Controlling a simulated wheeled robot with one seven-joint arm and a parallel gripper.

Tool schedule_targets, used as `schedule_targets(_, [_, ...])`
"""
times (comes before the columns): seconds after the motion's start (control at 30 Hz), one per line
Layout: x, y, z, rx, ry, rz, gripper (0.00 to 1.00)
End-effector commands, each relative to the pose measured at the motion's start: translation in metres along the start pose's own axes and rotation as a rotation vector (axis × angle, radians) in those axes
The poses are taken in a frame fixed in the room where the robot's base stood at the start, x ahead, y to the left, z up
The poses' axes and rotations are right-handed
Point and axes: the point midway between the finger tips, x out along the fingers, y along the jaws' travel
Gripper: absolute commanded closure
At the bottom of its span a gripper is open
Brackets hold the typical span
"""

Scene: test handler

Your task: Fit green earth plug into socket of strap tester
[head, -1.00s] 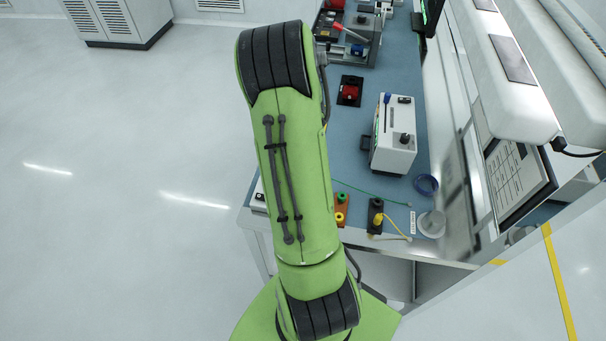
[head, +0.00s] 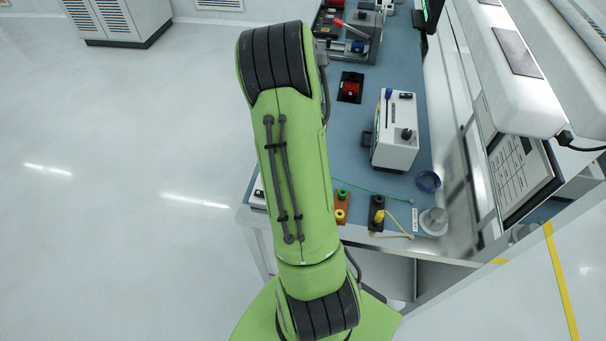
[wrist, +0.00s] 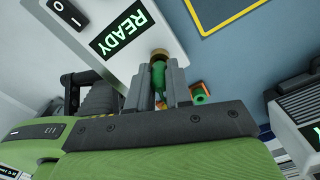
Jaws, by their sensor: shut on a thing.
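The strap tester (head: 396,142) is a white box on the blue bench, right of my arm in the head view. In the wrist view its white face (wrist: 125,62) carries a lit READY display. A round brass-coloured socket (wrist: 160,54) is at that face's edge. My gripper (wrist: 166,70) is shut on the green earth plug (wrist: 158,78), between its two grey fingers. The plug's front end is at the brass ring; I cannot tell how deep it sits. My upper arm hides the gripper in the head view.
An orange block (head: 341,205) with green and yellow tops and a dark block (head: 376,213) with a yellow plug stand at the bench's near end. A thin green cable (head: 385,197) runs beside a blue ring (head: 428,181). A red part (head: 350,88) lies farther back.

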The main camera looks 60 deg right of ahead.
Motion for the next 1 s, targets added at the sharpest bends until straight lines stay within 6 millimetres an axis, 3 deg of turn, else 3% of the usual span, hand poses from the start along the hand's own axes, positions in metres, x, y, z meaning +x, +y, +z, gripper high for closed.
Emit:
schedule_targets(0.27, [0.008,0.000,0.000,0.000,0.000,0.000,1.00])
schedule_targets(0.3, [0.008,0.000,0.000,0.000,0.000,0.000,0.78])
schedule_targets(0.5, [0.007,0.000,0.000,0.000,0.000,0.000,0.51])
schedule_targets(0.8, [0.002,0.000,0.000,0.000,-0.002,-0.002,0.51])
schedule_targets(0.87, [-0.007,-0.001,0.001,0.000,-0.003,-0.003,0.51])
schedule_targets(1.0, [-0.043,-0.001,0.001,-0.001,-0.006,-0.006,0.51])
